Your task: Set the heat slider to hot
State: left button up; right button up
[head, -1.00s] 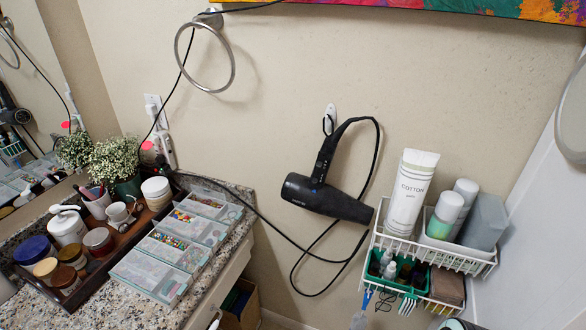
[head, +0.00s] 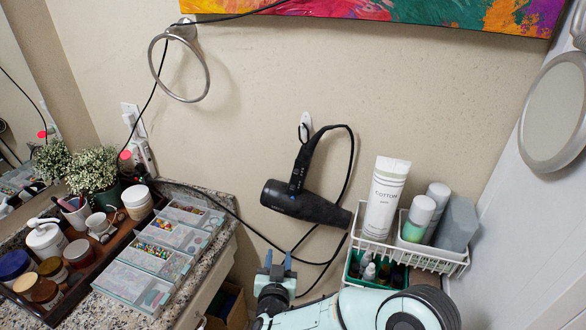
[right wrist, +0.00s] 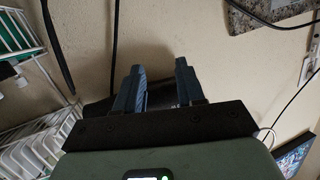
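A black hair dryer (head: 305,203) hangs by its cord loop from a white wall hook (head: 305,122). Its handle (head: 302,165) points up and its barrel lies nearly level. I cannot make out the heat slider on it. My right gripper (head: 278,259) is below the barrel, apart from it in the picture, with its blue fingers pointing up. In the right wrist view the two fingers (right wrist: 158,85) stand apart with wall showing between them. A dark shape behind the fingers there is partly hidden. My left gripper is not in view.
The dryer's black cord (head: 262,235) droops near my right gripper. A granite counter (head: 232,190) with clear organizers (head: 150,262) is at left. A towel ring (head: 207,75) is above.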

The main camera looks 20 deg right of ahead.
notch_tip(320, 180, up, 10)
jog(key=a+m+h, duration=0.1)
jog(key=a+h, duration=0.1)
jog(key=m+h+p, duration=0.2)
jog(key=m+h, duration=0.1)
jog(key=h, duration=0.1)
send_near(295, 172)
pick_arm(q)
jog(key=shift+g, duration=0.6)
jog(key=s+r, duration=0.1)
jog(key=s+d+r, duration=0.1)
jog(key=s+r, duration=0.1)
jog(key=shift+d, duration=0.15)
pick_arm(e)
jog(key=shift+y, duration=0.3)
jog(key=x, duration=0.8)
jog(key=shift+s+d+r, duration=0.1)
jog(key=shift+r, duration=0.05)
grip_shut()
